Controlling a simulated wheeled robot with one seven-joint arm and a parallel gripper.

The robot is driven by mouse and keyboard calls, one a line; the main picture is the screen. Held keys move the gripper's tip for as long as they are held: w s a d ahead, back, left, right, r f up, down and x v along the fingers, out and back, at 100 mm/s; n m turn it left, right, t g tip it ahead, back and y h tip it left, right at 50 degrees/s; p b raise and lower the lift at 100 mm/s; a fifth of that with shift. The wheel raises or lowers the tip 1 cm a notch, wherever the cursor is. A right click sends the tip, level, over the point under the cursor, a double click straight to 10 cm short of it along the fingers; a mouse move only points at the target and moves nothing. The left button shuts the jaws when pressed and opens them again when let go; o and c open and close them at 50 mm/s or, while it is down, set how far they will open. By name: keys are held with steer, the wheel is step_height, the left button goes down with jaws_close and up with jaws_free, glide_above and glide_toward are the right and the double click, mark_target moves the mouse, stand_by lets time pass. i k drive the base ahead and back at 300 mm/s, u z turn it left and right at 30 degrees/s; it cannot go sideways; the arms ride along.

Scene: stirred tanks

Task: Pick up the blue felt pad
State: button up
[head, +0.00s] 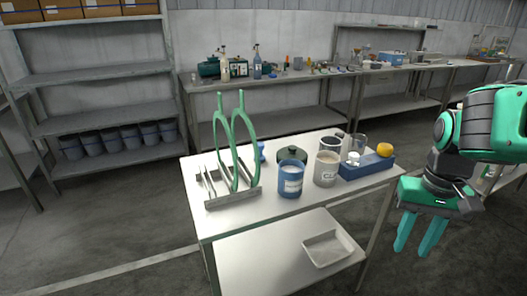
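My gripper (411,250) hangs to the right of the white table (220,222), fingers down and apart, with nothing between them. It is clear of the table and its objects. I cannot pick out a blue felt pad for certain. A long blue block or tray (351,173) lies at the table's right end, with an orange-yellow round item (384,149) at its right end. A small blue item (261,151) shows behind the green rack loops, partly hidden.
A blue labelled jar (291,180), a grey-white jar (326,170), a dark green lidded pot (291,155) and clear glassware (358,143) crowd the table. A rack with tall green loops (235,198) stands left. A white tray (328,248) lies on the lower shelf. The table's front is bare.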

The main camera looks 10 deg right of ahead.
mark_target(262, 157)
steer(key=i, duration=0.8)
steer(key=u, duration=0.8)
steer(key=k, duration=1.15)
steer(key=z, duration=0.55)
steer(key=i, duration=0.8)
steer(key=u, duration=0.05)
